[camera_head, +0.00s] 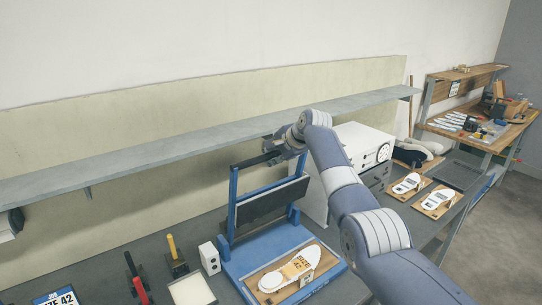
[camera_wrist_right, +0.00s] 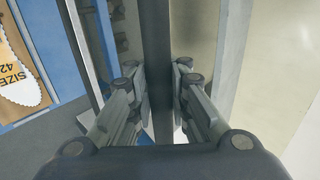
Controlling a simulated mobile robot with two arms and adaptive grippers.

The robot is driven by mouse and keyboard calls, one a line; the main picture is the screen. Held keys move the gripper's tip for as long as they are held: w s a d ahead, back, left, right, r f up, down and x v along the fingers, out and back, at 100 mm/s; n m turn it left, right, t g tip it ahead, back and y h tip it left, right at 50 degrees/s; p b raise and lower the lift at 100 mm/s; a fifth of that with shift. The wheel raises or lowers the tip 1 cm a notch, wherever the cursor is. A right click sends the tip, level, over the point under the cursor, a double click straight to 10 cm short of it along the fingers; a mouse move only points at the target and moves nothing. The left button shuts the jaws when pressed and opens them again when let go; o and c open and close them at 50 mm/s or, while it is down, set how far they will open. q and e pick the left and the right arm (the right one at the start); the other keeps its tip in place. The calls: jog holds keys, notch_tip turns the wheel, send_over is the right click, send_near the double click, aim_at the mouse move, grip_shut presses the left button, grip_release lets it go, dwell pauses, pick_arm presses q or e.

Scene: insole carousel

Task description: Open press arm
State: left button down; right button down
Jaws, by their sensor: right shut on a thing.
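The press has a blue base (camera_head: 236,268) and a blue frame (camera_head: 232,205) standing up from it, with a dark press plate (camera_head: 272,202) tilted between its sides. A dark bar (camera_head: 250,162) runs across the top of the frame. My right gripper (camera_head: 274,151) is at the right end of this bar, partly hidden by its own wrist. In the right wrist view the fingers (camera_wrist_right: 157,70) are shut on the dark bar (camera_wrist_right: 155,30), which passes between them. A white insole marked SIZE 42 (camera_head: 296,267) lies on a wooden board on the press base. My left gripper does not show.
A grey shelf (camera_head: 130,162) runs along the wall behind the press. A white box (camera_head: 208,258) and a yellow-handled tool (camera_head: 173,250) stand to the left. A white machine (camera_head: 362,146) and insole boards (camera_head: 437,201) are to the right.

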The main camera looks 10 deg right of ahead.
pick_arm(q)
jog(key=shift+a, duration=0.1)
pick_arm(e)
jog(key=shift+d+r, duration=0.1)
jog(key=shift+r, duration=0.25)
jog(key=c, duration=1.5)
grip_release()
jog(key=shift+s, duration=0.3)
jog(key=shift+w, duration=0.1)
jog(key=shift+s+d+r, duration=0.1)
jog(key=shift+s+r, duration=0.15)
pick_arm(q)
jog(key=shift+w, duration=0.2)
pick_arm(e)
jog(key=v, duration=1.1)
jog(key=shift+s+d, duration=0.15)
jog(key=shift+s, duration=0.1)
